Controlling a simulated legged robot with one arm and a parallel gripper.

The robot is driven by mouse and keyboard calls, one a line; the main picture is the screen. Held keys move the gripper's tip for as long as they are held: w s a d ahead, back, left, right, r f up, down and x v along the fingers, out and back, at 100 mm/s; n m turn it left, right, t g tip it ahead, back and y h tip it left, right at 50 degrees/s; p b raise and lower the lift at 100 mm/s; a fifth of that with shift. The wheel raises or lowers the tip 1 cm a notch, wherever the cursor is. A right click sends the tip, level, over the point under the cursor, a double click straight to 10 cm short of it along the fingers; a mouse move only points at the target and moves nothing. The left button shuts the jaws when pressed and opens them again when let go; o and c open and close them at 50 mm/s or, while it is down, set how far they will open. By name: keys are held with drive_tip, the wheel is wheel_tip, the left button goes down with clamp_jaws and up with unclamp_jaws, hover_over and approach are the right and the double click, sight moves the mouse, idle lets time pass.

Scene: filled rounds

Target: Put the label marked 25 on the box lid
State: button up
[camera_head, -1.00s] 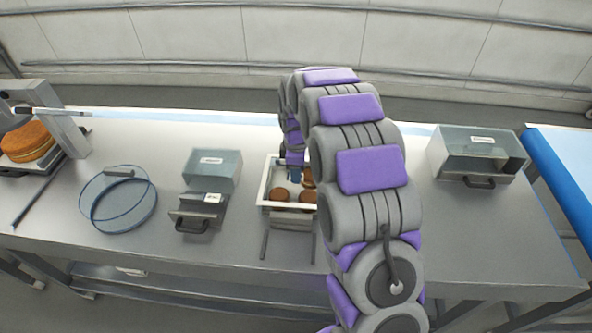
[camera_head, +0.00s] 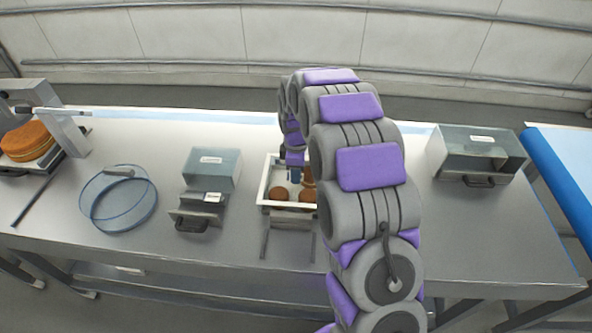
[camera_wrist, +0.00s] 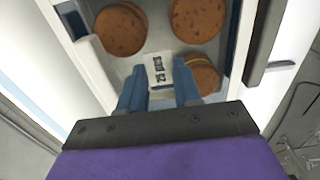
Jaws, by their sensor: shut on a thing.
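A small white label (camera_wrist: 158,70) printed "25 pcs" is between the two blue fingers of my gripper (camera_wrist: 160,86), which is shut on it. In the wrist view the label is over the inside of a white box (camera_wrist: 91,65) with round brown filled rounds in it: one at upper left (camera_wrist: 122,30), one at upper right (camera_wrist: 196,18) and one at right (camera_wrist: 203,76). In the head view my gripper (camera_head: 295,175) reaches into the same box (camera_head: 287,207) from above. I cannot make out a separate lid. My arm hides the box's right side.
Left of the box stand a glass-topped case (camera_head: 211,168) with a small labelled unit in front and a blue-rimmed round sieve (camera_head: 118,199). Another clear case (camera_head: 476,150) stands at right. A stand with stacked rounds (camera_head: 30,141) is far left. The front table strip is mostly clear.

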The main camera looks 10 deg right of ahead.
drive_tip(key=shift+f, duration=0.2)
drive_tip(key=o, duration=1.2)
drive_tip(key=shift+o, duration=0.2)
drive_tip(key=shift+r, duration=0.1)
drive_tip(key=shift+r+p, duration=1.2)
drive_tip(key=shift+r, duration=2.25)
drive_tip(key=shift+c, duration=0.5)
